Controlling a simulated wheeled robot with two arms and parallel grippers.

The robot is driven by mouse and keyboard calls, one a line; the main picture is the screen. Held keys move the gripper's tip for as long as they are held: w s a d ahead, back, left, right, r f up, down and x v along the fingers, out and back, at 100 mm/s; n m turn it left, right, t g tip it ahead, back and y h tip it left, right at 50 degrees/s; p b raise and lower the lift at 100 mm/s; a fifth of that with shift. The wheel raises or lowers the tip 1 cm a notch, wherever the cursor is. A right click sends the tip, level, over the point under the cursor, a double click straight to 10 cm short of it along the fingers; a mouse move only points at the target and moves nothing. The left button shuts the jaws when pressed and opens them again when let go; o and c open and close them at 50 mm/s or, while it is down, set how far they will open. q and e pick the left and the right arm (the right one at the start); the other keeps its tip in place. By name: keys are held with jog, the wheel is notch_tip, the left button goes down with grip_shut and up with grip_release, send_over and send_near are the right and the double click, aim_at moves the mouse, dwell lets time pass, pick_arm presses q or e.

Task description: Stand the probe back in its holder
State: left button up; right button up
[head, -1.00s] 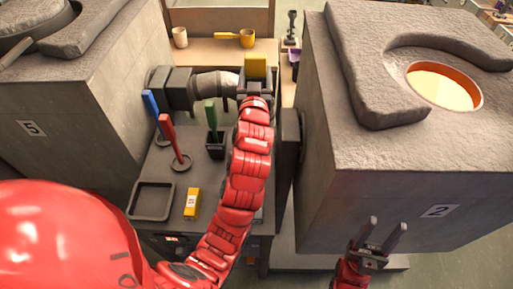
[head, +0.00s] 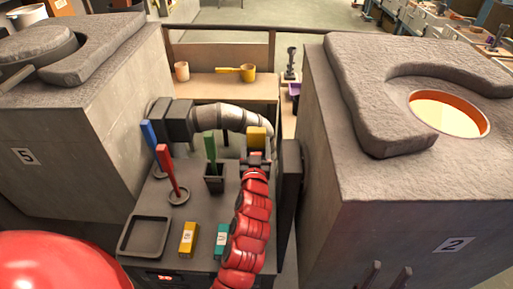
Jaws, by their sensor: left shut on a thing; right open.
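My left gripper (head: 256,160) is shut on a yellow block-shaped piece (head: 256,138), which stands up from its jaws. I cannot tell whether this is the probe's handle; anything below it is hidden by my arm. They are over the far right of the grey table (head: 209,222). A green stick stands in a square dark holder (head: 214,182) to their left. My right gripper (head: 387,276) is open and empty at the lower right.
Furnace blocks 5 (head: 85,120) and 2 (head: 385,210) flank the table. A bent metal duct (head: 218,113) crosses behind. A black tray (head: 145,236), a yellow box (head: 188,240) and a teal box (head: 221,242) lie in front.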

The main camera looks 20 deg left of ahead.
pick_arm(q)
jog(key=shift+f, duration=0.8)
jog(key=o, duration=1.4)
jog(key=shift+b+v, duration=1.35)
jog(key=shift+v, duration=4.7)
jog(key=shift+r, duration=0.1)
